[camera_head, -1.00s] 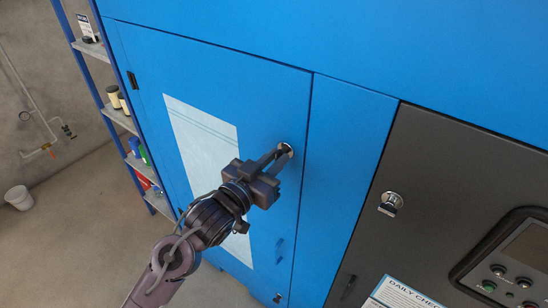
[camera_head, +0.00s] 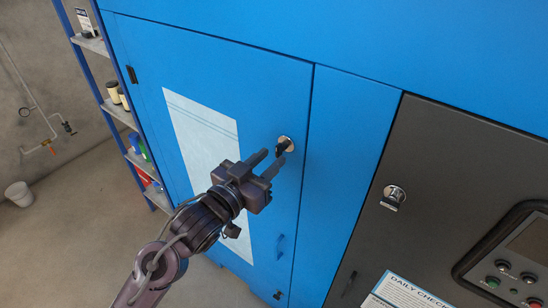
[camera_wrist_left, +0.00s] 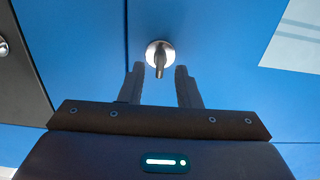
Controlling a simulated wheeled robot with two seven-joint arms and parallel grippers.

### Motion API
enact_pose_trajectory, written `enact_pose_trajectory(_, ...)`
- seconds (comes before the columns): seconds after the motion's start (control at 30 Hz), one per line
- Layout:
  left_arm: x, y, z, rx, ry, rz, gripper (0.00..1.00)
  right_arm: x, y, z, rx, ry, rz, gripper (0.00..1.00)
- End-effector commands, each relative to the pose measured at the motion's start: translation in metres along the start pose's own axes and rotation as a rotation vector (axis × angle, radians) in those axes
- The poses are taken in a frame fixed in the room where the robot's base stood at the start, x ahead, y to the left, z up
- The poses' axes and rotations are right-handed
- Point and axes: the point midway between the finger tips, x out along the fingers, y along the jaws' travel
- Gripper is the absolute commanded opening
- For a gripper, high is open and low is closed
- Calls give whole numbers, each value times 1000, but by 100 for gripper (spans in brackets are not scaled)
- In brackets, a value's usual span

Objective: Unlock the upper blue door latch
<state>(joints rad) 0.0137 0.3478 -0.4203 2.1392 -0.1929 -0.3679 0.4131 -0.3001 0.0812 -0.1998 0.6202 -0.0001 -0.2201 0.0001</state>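The upper blue door latch (camera_head: 284,145) is a round silver plate with a dark key-like knob, near the right edge of the blue door (camera_head: 215,72). My left gripper (camera_head: 271,160) is open just in front of and below the latch. In the left wrist view the latch (camera_wrist_left: 160,57) lies beyond the tips of my left gripper (camera_wrist_left: 160,70), centred between the two fingers. The knob there points down toward the gap, and nothing is held. My right gripper is not in view.
A second silver latch (camera_head: 393,197) sits on the dark panel to the right, above a control panel (camera_head: 515,265). Blue shelves (camera_head: 103,95) with containers stand at the left.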

Motion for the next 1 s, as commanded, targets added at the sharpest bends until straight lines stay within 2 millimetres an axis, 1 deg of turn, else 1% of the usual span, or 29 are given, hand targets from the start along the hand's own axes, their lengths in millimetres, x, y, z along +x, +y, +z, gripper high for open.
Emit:
enact_pose_trajectory(0.03, -10, -1, 5, 1, -2, -2, 30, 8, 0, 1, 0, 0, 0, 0)
enact_pose_trajectory(0.13, -27, 0, 5, 1, -3, 0, 30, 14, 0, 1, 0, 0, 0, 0)
enact_pose_trajectory(0.2, -36, 0, 5, 1, -4, -1, 30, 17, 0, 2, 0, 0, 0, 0)
enact_pose_trajectory(0.33, -47, 0, 3, 0, -4, 0, 30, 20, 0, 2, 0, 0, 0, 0)
enact_pose_trajectory(0.5, -49, 0, 1, 0, -2, 0, 30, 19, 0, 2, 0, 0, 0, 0)
enact_pose_trajectory(0.87, -48, -1, 3, -1, -4, -2, 30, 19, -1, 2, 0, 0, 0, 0)
enact_pose_trajectory(0.97, -45, -10, 20, -9, -31, -21, 30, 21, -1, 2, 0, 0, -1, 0)
enact_pose_trajectory(1.0, -42, -18, 35, -15, -52, -37, 30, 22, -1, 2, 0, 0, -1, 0)
